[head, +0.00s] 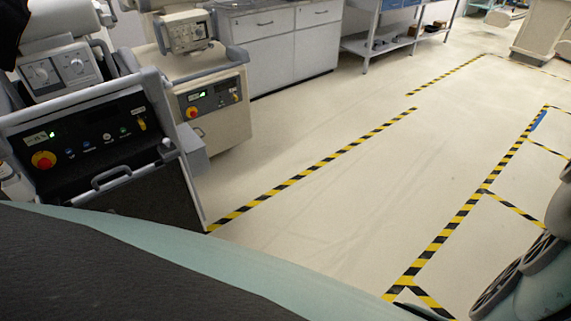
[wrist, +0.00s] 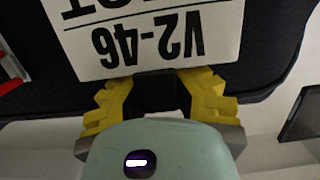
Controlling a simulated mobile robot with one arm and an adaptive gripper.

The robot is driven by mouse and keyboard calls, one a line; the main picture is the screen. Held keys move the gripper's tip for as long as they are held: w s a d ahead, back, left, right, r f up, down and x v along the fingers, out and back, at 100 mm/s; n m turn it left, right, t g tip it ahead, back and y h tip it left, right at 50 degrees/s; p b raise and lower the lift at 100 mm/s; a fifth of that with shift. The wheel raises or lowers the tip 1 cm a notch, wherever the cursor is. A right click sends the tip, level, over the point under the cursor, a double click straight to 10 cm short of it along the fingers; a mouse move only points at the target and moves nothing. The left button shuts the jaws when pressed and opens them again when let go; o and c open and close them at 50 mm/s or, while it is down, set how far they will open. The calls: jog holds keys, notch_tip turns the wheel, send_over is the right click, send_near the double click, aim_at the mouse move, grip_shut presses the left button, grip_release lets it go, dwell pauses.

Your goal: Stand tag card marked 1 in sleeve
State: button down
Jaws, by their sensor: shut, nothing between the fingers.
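In the wrist view my gripper (wrist: 157,88) has yellow fingers and is shut with nothing held between them. Just past the fingertips a white card or label (wrist: 150,36) fills the upper part of the view. It bears large black upside-down print reading V2-46, with another line cut off at the top edge. I cannot tell whether the fingertips touch it. No mark 1 can be made out, and I cannot tell whether this is the tag card. No sleeve can be made out in either view. My gripper does not show in the head view.
The white label lies against a black surface (wrist: 268,62); a red object (wrist: 12,75) is at its left. In the head view a cart with a black control panel (head: 100,135) stands at left, another (head: 212,97) behind it. The floor (head: 330,215) with striped tape is clear.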

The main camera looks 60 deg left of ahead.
jog(key=shift+f+b, duration=0.55)
jog(key=shift+b, duration=0.1)
jog(key=c, duration=1)
grip_release()
jog(key=a, duration=0.4)
jog(key=a+r, duration=0.1)
jog(key=a, duration=0.3)
jog(key=s+a+r, duration=0.1)
jog(key=a, duration=0.2)
jog(key=shift+a+r, duration=0.1)
jog(key=shift+a, duration=0.3)
